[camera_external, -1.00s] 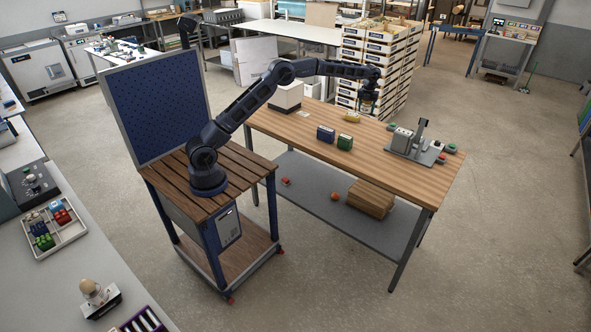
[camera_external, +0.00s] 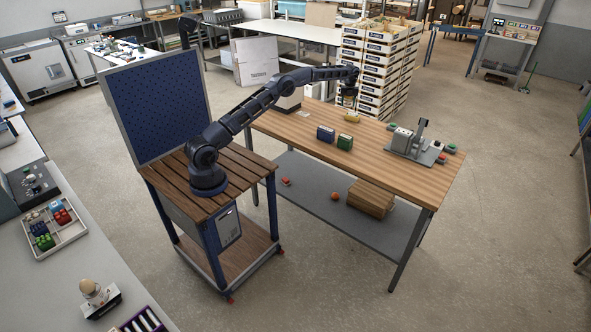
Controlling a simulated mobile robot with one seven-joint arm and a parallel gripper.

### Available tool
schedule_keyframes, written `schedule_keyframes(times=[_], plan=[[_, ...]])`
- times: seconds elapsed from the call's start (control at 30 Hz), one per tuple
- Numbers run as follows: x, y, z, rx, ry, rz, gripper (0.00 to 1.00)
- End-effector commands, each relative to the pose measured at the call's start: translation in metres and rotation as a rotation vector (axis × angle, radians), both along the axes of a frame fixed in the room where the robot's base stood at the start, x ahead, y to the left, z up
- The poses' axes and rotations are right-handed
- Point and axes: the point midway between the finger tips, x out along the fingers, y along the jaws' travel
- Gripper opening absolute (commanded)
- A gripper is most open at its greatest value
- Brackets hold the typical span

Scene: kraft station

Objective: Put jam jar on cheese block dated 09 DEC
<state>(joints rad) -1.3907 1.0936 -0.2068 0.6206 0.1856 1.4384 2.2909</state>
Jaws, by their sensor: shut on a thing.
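My gripper (camera_external: 349,94) is above the far part of the wooden table, in front of the stacked crates. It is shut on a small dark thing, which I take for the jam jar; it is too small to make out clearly. A small yellow block (camera_external: 352,117), which looks like cheese, lies on the table below and close to my gripper in the picture. A blue block (camera_external: 326,134) and a green block (camera_external: 345,142) stand side by side nearer the front edge. No date can be read on any block, so I cannot tell which is dated 09 DEC.
The wooden table (camera_external: 398,171) has clear room between the blocks and the grey fixture (camera_external: 414,149) at its right. A white-topped box (camera_external: 289,98) stands at the table's far left. Stacked crates (camera_external: 372,75) rise behind the table.

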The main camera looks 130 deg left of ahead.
Motion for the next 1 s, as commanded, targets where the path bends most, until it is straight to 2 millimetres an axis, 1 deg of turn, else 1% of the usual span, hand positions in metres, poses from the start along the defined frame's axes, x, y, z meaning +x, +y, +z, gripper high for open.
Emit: schedule_keyframes(times=[0.03, 0.27, 0.4, 0.47, 0.87, 0.9, 0.97, 1.0], plan=[[0.000, 0.000, -0.006, -0.001, 0.000, 0.000, 0.23], [0.000, 0.000, -0.026, -0.001, 0.000, 0.000, 0.23], [0.000, -0.001, -0.045, -0.001, 0.001, -0.001, 0.23], [0.000, 0.000, -0.051, 0.000, 0.000, -0.001, 0.23], [0.001, 0.000, -0.056, 0.001, 0.000, -0.001, 0.23], [0.001, 0.000, -0.057, 0.001, 0.001, -0.001, 0.59], [0.001, 0.000, -0.057, 0.001, 0.001, -0.001, 0.71], [0.001, 0.000, -0.057, 0.001, 0.001, -0.001, 0.79]])
